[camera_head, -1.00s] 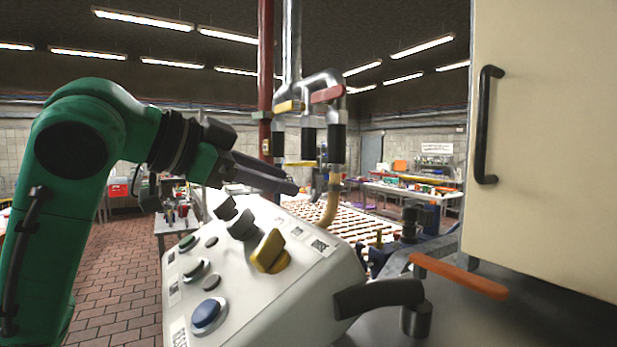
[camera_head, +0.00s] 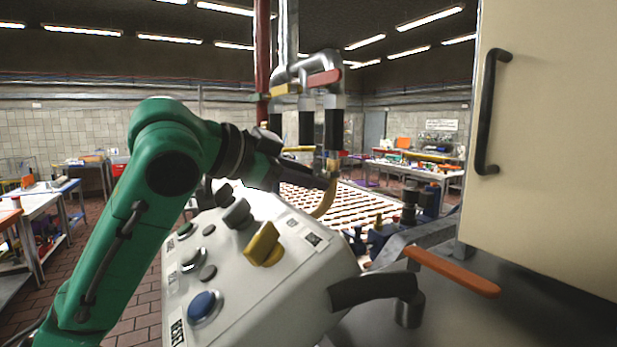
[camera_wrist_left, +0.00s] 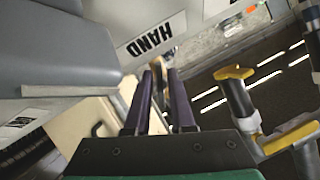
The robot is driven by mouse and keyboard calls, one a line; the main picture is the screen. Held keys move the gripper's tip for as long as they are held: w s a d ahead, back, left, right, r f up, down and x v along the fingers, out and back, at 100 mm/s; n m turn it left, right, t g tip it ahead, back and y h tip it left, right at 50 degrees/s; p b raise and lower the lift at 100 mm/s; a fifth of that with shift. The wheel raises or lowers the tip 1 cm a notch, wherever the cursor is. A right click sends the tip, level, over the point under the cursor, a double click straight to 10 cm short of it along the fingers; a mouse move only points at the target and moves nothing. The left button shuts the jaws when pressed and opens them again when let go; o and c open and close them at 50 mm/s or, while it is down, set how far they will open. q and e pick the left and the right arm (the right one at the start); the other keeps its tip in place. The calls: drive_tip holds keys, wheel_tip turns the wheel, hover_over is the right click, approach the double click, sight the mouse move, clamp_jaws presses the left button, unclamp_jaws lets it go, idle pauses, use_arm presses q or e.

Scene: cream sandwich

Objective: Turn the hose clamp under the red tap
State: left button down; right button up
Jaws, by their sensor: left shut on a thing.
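The red tap (camera_head: 325,78) is at the right end of the pipe in the head view. Below it a black sleeve (camera_head: 333,128) leads down to the clamp (camera_head: 333,163) at the top of the tan hose (camera_head: 326,200). My left gripper (camera_head: 328,180) reaches in from the left at the clamp's height. In the left wrist view its two dark fingers (camera_wrist_left: 160,85) are close together, with a narrow tan-brown piece (camera_wrist_left: 158,72) between their tips. I take it as the hose clamp, though the fingers hide most of it. My right gripper is not in view.
The control panel (camera_head: 290,270) with knobs and a blue button lies just under my left arm. A yellow tap (camera_head: 287,89) is left of the red one. A cream cabinet (camera_head: 550,150) and an orange-handled lever (camera_head: 452,271) are on the right.

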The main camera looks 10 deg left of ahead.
use_arm(q)
drive_tip(key=shift+f+m+t+y+b, duration=0.1)
drive_tip(key=shift+m+t+y+b, duration=0.25)
drive_tip(key=shift+m+t, duration=0.55)
drive_tip(key=shift+m+t+b, duration=0.5)
drive_tip(key=shift+m, duration=1)
drive_tip(key=c, duration=1)
unclamp_jaws()
drive_tip(key=shift+w, duration=0.1)
drive_tip(key=shift+o, duration=0.2)
drive_tip(key=shift+w+d, duration=0.25)
drive_tip(key=shift+d, duration=0.05)
drive_tip(key=shift+s+a, duration=0.2)
